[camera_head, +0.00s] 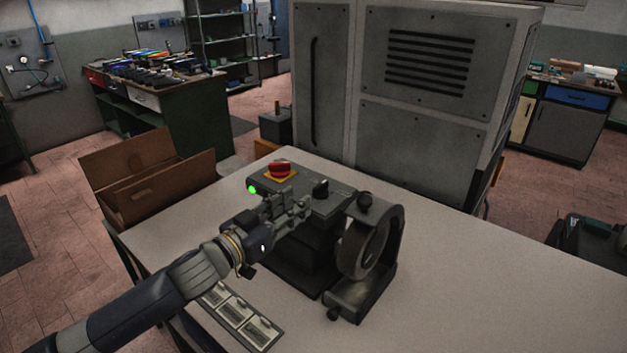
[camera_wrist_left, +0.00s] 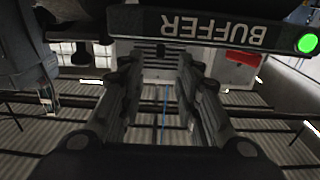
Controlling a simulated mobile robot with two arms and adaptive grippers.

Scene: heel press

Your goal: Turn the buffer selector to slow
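The buffer machine (camera_head: 300,250) stands on the table, with a dark control box on top and a round wheel (camera_head: 364,245) at its right. A small black knob, which looks like the buffer selector (camera_head: 321,187), sits on the box's top; its setting is too small to read. My left gripper (camera_head: 290,203) is in front of the box, left of the knob and apart from it, partly covering the box. The left wrist view shows a gap between its fingers (camera_wrist_left: 160,70), with nothing held. The upside-down BUFFER label (camera_wrist_left: 215,25) is beyond them. My right gripper is not in view.
A red push button (camera_head: 280,168) on a yellow plate and a green light (camera_head: 252,189) are close to my left gripper. Several label cards (camera_head: 240,316) lie at the table's front edge. The table (camera_head: 490,285) is clear on the right. A large grey cabinet (camera_head: 420,85) stands behind.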

